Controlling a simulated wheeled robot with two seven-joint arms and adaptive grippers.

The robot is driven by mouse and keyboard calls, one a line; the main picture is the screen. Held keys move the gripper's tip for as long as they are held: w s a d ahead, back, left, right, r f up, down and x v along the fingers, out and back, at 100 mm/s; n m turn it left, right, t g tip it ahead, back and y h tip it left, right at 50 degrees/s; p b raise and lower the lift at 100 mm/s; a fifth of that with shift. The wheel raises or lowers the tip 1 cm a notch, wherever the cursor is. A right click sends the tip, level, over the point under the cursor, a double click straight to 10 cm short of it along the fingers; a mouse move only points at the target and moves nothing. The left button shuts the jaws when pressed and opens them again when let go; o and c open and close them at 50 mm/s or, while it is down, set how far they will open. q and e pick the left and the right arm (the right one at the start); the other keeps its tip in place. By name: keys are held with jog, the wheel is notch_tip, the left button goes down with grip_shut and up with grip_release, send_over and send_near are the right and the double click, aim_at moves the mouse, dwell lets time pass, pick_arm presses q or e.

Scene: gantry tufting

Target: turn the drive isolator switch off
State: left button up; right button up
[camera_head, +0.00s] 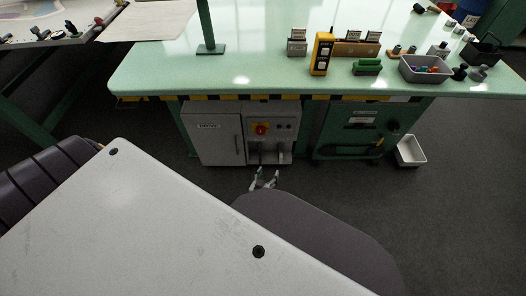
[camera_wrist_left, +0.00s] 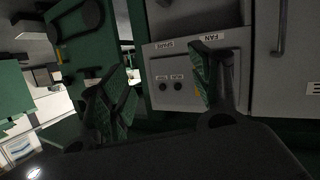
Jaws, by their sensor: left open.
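The drive isolator switch (camera_head: 261,129) is a red knob on a yellow plate, on the front of a grey panel (camera_head: 284,137) below the green table. Its handle angle is too small to read. My left gripper (camera_head: 264,178) is open and empty, in front of and below the panel, apart from the switch. In the left wrist view my open fingers (camera_wrist_left: 165,75) face the panel, with its labels upside down. A sliver of yellow (camera_wrist_left: 197,91) shows beside the right-hand finger; that finger hides what is behind it. My right gripper is not in view.
Two small dark controls (camera_wrist_left: 170,87) sit beside the switch. Lever-like parts (camera_head: 282,152) stick out below it. A grey cabinet door (camera_head: 214,137) is left, a green cabinet (camera_head: 340,137) right. The tabletop edge (camera_head: 240,94) overhangs above.

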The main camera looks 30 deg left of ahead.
pick_arm(q)
jog(key=s+d+f+m+g+h+p, duration=0.2)
jog(key=s+f+m+g+h+p, duration=0.1)
jog(key=s, duration=0.5)
jog(key=shift+s+d+f+g+p, duration=0.45)
jog(key=shift+f+p, duration=0.45)
jog(key=shift+f, duration=0.5)
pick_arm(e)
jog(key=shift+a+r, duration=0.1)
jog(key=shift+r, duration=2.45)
